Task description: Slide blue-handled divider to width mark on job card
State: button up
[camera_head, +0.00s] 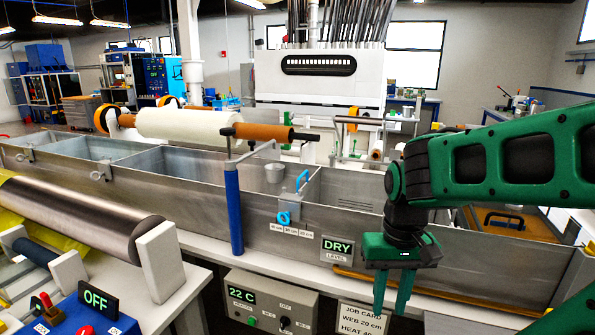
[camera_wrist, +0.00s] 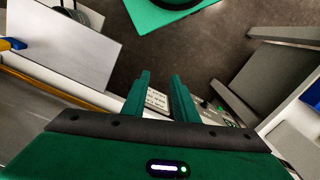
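The divider's blue handle (camera_head: 302,180) stands at the top of a grey plate across the metal bath (camera_head: 345,205). A blue ring (camera_head: 284,218) hangs on the bath's front wall below it, just above a strip of width marks (camera_head: 291,230) in cm, too small to read surely. The job card (camera_head: 362,318) reads web 20 cm and heat 40; its lower part is cut off. My green gripper (camera_head: 392,292) points down in front of the bath, right of the divider and apart from it. In the wrist view my gripper (camera_wrist: 159,82) is open and empty.
A DRY level sign (camera_head: 337,248) is on the bath front. A 22 C control box (camera_head: 270,305) sits below. An orange rod (camera_head: 430,290) runs along the bath's foot.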

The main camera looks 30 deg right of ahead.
notch_tip(320, 180, up, 2)
notch_tip(320, 180, up, 20)
jog(key=m+t+y, duration=0.1)
jog(key=m+t, duration=0.1)
jog(key=m, duration=0.2)
send_over(301, 176)
jog(key=s+d, duration=0.1)
jog(key=s, duration=0.1)
jog(key=f, duration=0.3)
jog(key=w+f, duration=0.1)
jog(key=f, duration=0.2)
jog(key=w+a+f, duration=0.1)
jog(key=f, duration=0.2)
jog(key=shift+f, duration=0.35)
grip_shut()
jog(key=shift+d+r, duration=0.1)
